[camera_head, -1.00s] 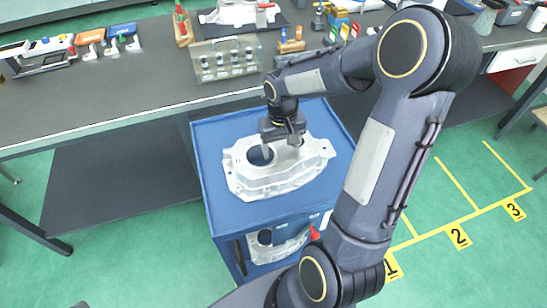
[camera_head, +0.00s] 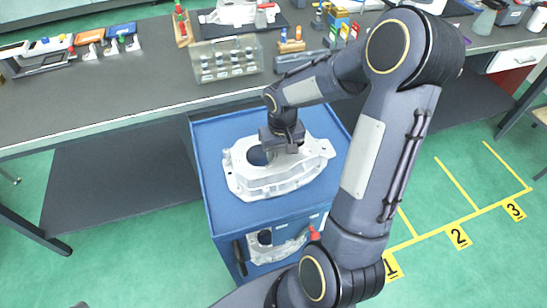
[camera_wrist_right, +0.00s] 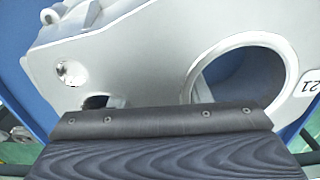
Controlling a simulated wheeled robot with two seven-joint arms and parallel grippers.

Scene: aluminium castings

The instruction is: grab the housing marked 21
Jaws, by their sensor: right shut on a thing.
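The silver cast housing (camera_head: 275,178) lies on top of the blue cabinet, with a large round opening on its left side. In the right wrist view the housing (camera_wrist_right: 150,60) fills much of the picture, and a white label reading 21 (camera_wrist_right: 307,84) shows at the right edge. My right gripper (camera_head: 283,150) is down at the top of the housing, beside the round opening, and is shut on the housing. Its fingertips are hidden behind the gripper body and the housing. In the right wrist view a dark gripper part covers the lower area. My left gripper is not in view.
The blue cabinet (camera_head: 216,200) has a bare rim around the housing. Another silver casting (camera_head: 262,250) sits in its open lower shelf. The grey workbench (camera_head: 110,95) behind carries a clear box of parts (camera_head: 226,60) and tools. Yellow numbered floor bays lie right.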

